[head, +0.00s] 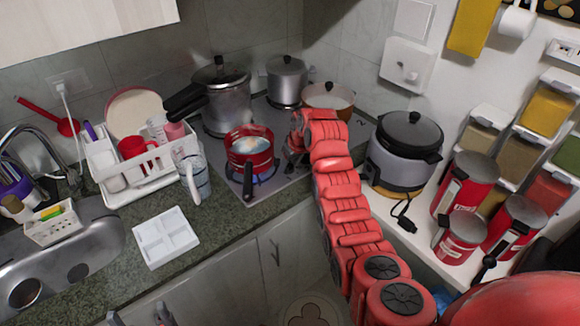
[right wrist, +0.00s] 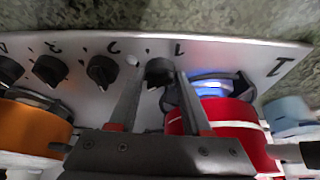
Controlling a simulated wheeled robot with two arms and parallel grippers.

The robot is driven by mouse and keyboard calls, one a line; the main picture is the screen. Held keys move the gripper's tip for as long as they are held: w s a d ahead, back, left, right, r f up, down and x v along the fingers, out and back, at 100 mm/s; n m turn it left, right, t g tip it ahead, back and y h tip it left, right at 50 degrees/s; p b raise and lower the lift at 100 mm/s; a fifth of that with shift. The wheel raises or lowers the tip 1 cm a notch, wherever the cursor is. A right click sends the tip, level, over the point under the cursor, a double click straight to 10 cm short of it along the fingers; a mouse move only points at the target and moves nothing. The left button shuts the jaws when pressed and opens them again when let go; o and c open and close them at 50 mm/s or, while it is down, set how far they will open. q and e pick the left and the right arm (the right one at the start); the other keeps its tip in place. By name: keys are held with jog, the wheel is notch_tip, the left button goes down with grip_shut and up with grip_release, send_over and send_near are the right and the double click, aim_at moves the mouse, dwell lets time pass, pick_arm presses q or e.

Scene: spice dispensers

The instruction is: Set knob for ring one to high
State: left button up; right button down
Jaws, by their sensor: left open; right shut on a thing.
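The silver hob (head: 226,196) carries a row of black knobs, seen close in the right wrist view. The knob by a "1" (right wrist: 160,72) sits between the fingers of my right gripper (right wrist: 158,100), which is shut on it. In the head view, my right gripper (head: 297,140) is at the hob, right of the red pot, and the arm hides the knobs. A blue flame (right wrist: 208,86) shows beside the red pot (right wrist: 225,120). The red pot (head: 249,150) stands on the lit ring. My left gripper (head: 140,317) is open and empty at the bottom edge, partly cut off.
More knobs (right wrist: 101,72) line the panel to the left in the right wrist view. A pressure cooker (head: 220,98), a steel pot (head: 287,82) and an orange pan (head: 328,98) stand on the hob. A rice cooker (head: 403,155) stands close right of my arm. A white tray (head: 166,238) lies on the counter.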

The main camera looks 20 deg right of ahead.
aim_at(290, 164)
jog(key=shift+c, duration=1.8)
grip_release()
jog(key=shift+r, duration=0.1)
jog(key=shift+s+d+r, duration=0.1)
jog(key=shift+r, duration=0.2)
jog(key=b+v, duration=0.1)
jog(key=v, duration=0.3)
jog(key=shift+s+r+b, duration=0.1)
jog(key=shift+r+b, duration=0.1)
jog(key=shift+b, duration=0.15)
jog(key=p+v, duration=1.2)
jog(key=p, duration=0.5)
